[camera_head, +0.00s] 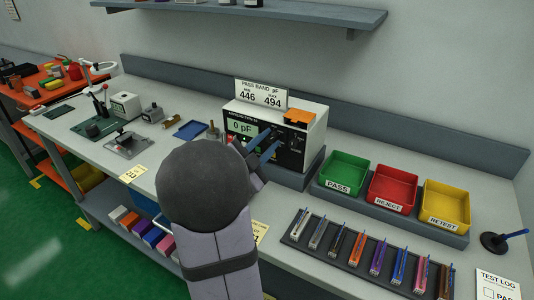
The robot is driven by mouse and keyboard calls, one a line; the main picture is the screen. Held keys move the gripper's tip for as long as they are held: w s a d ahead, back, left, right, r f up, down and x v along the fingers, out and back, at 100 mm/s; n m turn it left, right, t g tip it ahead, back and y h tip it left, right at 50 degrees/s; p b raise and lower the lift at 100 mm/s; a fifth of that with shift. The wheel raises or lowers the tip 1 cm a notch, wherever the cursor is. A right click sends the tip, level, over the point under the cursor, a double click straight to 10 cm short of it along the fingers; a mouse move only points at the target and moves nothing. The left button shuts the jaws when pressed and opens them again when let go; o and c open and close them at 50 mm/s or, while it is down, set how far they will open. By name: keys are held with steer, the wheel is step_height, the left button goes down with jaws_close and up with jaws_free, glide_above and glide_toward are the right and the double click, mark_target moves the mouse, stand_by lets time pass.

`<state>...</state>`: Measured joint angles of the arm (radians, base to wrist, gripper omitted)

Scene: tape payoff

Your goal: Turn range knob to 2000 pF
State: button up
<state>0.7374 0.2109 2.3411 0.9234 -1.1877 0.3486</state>
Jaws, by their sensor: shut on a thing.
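The capacitance meter (297,133) is a white box with a black front panel, standing on the bench. Its green display (241,127) reads 0 pF. My gripper (266,143) reaches the front panel with its blue fingers, just right of the display, and is shut on the range knob. The knob itself is hidden by the fingers, so its pointer and setting cannot be read. My arm covers the lower left of the panel.
A pass band card (261,95) reading 446 and 494 stands on the meter. Right of it are green PASS (344,173), red REJECT (391,188) and yellow RETEST (446,205) bins. A dark rack (292,238) of several coloured parts lies in front. A shelf (300,12) hangs above.

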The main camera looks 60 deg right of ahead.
steer(key=shift+f+m+b, duration=0.1)
steer(key=shift+m+b, duration=1.2)
steer(key=o, duration=1)
steer(key=shift+a, duration=0.15)
steer(key=shift+a+b, duration=0.6)
steer(key=shift+a, duration=2.95)
